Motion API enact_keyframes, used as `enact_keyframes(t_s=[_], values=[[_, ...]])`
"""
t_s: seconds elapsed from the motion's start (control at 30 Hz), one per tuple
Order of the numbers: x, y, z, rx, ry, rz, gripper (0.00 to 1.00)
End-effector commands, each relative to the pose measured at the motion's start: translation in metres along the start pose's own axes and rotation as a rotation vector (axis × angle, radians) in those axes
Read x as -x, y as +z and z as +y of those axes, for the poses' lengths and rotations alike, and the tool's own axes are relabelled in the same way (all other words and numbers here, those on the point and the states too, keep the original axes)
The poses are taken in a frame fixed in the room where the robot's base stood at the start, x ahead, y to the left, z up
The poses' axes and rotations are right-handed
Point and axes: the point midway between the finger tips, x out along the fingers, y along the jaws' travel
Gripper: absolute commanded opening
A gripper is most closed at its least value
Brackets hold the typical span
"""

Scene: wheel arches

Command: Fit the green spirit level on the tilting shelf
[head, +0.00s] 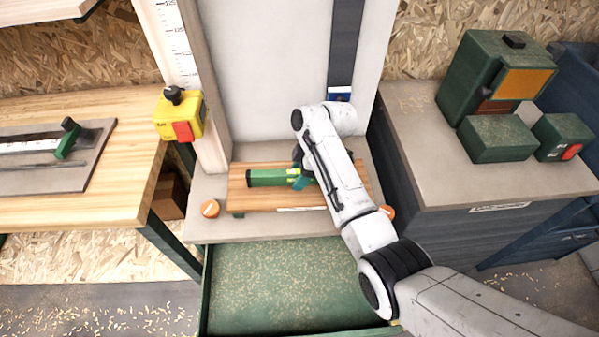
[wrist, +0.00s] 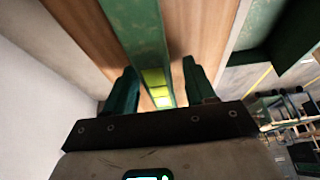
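The green spirit level (head: 268,178) lies lengthwise on the wooden shelf board (head: 240,198), which sits on a grey ledge in front of a pale back panel. My gripper (head: 303,178) is at the right part of the level, and my arm hides what lies beyond it. In the wrist view, the level (wrist: 140,30) with its yellow vial runs between the two dark green fingers of my gripper (wrist: 159,65). The fingers stand apart. Wood shows between the right finger and the level; the left finger is very close to it. Whether it touches is unclear.
Orange discs (head: 210,208) flank the board. A yellow device (head: 180,116) is at the left bench's edge. A green open drawer (head: 290,285) lies below the ledge. Green machines (head: 497,138) stand on the right cabinet (head: 450,165). A tall panel (head: 265,60) rises behind the board.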

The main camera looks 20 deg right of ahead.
Motion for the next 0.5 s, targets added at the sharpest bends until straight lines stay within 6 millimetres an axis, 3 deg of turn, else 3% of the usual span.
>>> enact_keyframes(t_s=[0.33, 0.5], values=[[0.002, 0.0, 0.0, 0.0, 0.001, 0.001, 0.62], [0.02, 0.0, 0.001, -0.001, 0.004, 0.002, 0.62]])
